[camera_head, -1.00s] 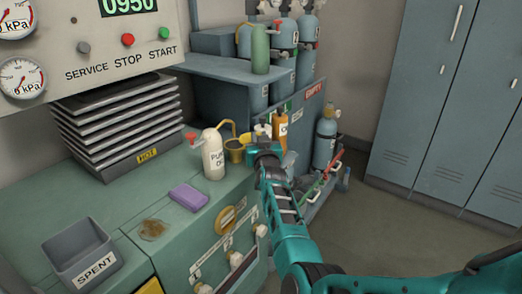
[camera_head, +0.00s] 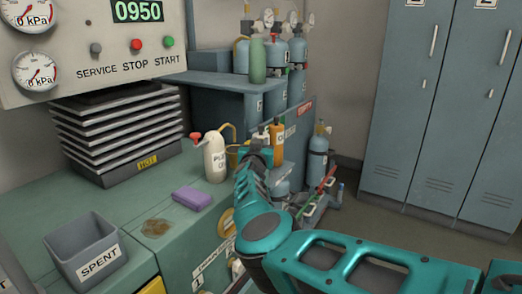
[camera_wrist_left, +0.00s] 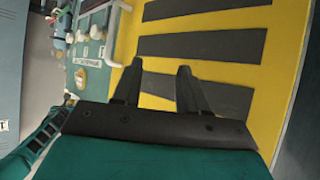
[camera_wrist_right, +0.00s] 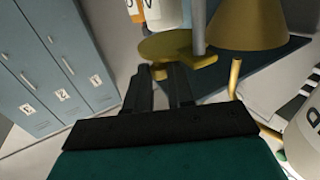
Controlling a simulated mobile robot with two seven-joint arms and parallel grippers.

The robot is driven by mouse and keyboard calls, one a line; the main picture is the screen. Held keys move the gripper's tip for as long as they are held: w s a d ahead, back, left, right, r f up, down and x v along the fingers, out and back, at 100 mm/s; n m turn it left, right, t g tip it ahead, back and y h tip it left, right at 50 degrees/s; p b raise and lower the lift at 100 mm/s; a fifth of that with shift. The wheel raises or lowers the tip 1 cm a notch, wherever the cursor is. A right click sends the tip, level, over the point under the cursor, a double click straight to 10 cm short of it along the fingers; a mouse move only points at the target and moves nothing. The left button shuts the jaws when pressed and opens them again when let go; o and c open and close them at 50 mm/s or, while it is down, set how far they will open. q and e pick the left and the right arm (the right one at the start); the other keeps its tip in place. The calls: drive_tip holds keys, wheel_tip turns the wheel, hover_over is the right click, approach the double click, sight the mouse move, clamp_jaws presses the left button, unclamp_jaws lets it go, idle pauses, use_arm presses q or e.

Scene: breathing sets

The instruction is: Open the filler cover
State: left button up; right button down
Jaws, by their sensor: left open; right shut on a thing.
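The filler cover, a flat brass disc (camera_wrist_right: 172,46), is in the right wrist view, beside a brass funnel-like cup (camera_wrist_right: 248,24). My right gripper (camera_wrist_right: 162,72) is shut on a small brass tab at the cover's near edge. In the head view the brass cup (camera_head: 232,156) is partly hidden behind my right arm, and the cover cannot be made out there. My left gripper (camera_wrist_left: 158,72) is open and empty in front of a yellow and black striped panel (camera_wrist_left: 205,45). It is not in the head view.
A purple sponge (camera_head: 192,198) and a grey SPENT bin (camera_head: 85,250) are on the bench. Gas cylinders (camera_head: 318,155) stand behind. Grey lockers (camera_head: 420,110) are at the right.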

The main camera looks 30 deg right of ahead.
use_arm(q)
drive_tip(key=shift+s+a+f, duration=0.1)
drive_tip(key=shift+s+f, duration=0.05)
drive_tip(key=shift+f, duration=0.15)
use_arm(e)
drive_tip(key=shift+a+r, duration=0.1)
drive_tip(key=shift+a, duration=0.05)
drive_tip(key=c, duration=1)
unclamp_jaws()
